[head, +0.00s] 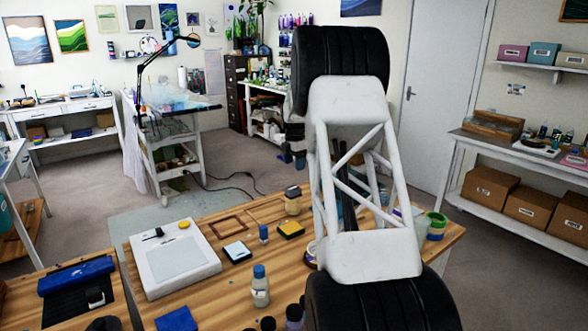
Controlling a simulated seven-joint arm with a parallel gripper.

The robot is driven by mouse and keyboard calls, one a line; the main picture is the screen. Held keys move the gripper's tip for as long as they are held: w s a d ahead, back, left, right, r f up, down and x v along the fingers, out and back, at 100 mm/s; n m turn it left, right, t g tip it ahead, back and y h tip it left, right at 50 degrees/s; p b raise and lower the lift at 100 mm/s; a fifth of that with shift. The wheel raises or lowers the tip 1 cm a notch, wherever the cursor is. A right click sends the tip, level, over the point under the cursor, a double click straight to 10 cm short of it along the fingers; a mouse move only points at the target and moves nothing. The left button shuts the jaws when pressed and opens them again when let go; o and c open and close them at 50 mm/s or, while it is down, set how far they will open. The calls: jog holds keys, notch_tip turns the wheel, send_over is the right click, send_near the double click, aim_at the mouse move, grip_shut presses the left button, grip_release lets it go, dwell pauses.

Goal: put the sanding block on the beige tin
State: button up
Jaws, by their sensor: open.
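A small black block with a yellow top (291,229) lies on the wooden table and looks like the sanding block, though I cannot be sure. No beige tin shows clearly; a beige jar with a dark lid (292,203) stands just behind the block. My arm's white link blocks the table to the right of them and may hide the tin. My gripper (292,158) shows partly, at the left edge of the arm, above and beyond the table's far side. Its dark fingers are apart, with nothing seen between them, and are clear of the block.
Near the block are a small blue-capped bottle (263,234), a dark block with a pale blue top (238,251) and a wooden frame (228,223). A white board (172,260) lies left, a blue-capped bottle (260,287) in front. Coloured rolls (437,225) stand right.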

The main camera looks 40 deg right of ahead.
jog(key=shift+r, duration=0.15)
dwell(0.7)
jog(key=s+a+r+m, duration=0.35)
jog(key=s+a, duration=0.45)
jog(key=a, duration=0.3)
jog(key=s+a+r+m+t, duration=0.1)
jog(key=s+a+r+m, duration=0.2)
jog(key=s+a+r, duration=0.5)
jog(key=s+a+r+m, duration=0.25)
jog(key=s+a, duration=0.45)
jog(key=a, duration=0.6)
jog(key=s+a+f+m, duration=0.3)
jog(key=s+a, duration=0.2)
jog(key=s, duration=0.5)
jog(key=s+a+f+m+t, duration=0.1)
jog(key=s+a, duration=0.4)
jog(key=s, duration=0.5)
jog(key=s+a+f+m, duration=0.4)
jog(key=s+a+m, duration=0.1)
jog(key=s, duration=0.5)
jog(key=shift+s+f+t, duration=0.25)
jog(key=shift+f+t, duration=0.05)
